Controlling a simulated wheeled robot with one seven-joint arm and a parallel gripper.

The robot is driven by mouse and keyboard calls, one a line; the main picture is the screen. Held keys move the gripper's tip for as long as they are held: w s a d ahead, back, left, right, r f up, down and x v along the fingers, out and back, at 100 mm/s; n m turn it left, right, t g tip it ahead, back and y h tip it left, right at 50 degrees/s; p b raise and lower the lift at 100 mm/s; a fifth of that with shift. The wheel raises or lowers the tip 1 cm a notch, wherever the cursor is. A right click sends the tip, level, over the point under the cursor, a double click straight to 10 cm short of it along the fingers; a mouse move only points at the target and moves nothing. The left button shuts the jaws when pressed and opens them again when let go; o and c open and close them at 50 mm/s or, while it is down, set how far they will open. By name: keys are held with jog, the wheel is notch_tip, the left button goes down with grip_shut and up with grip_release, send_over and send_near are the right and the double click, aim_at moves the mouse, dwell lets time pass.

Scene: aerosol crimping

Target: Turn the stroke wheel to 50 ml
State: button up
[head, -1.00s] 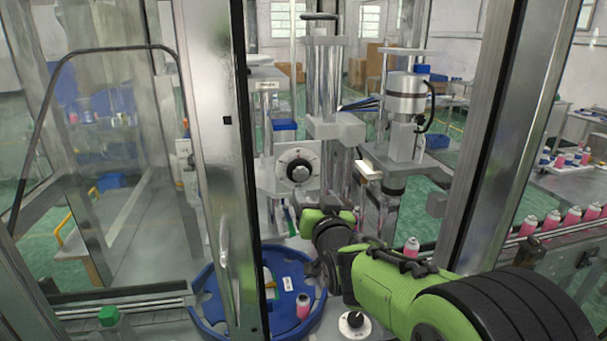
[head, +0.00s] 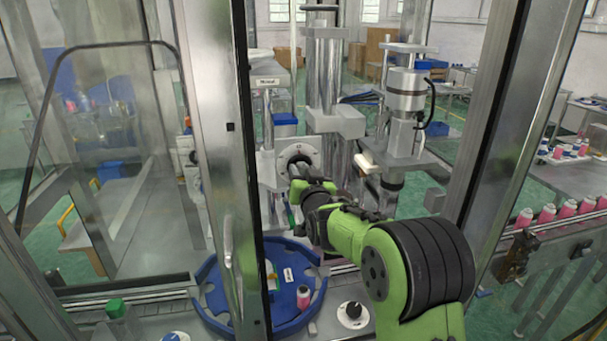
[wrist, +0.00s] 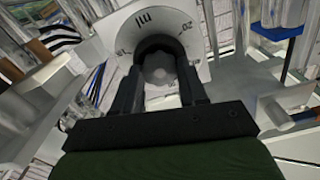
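The stroke wheel (head: 301,152) is a pale round dial with a dark knob, on the machine's upright plate in the head view. In the wrist view my gripper's two fingers (wrist: 160,80) stand apart, one on each side of the knob (wrist: 160,66). I cannot tell whether they touch it. The dial's pointer and its 50 mark are not clear.
A blue round tray (head: 210,312) with a pink can (head: 303,297) lies below my arm. A second black-and-white knob (head: 352,311) is on the bench. Metal frame posts (head: 222,130) stand left and right. Pink cans (head: 545,213) line the conveyor at right.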

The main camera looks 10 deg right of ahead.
jog(key=c, duration=0.3)
jog(key=shift+f+b, duration=0.1)
jog(key=shift+b, duration=0.4)
jog(key=n+b, duration=0.3)
jog(key=shift+b, duration=0.3)
jog(key=shift+n+b, duration=1.35)
jog(key=shift+n, duration=0.05)
jog(key=o, duration=1)
jog(key=shift+o, duration=0.2)
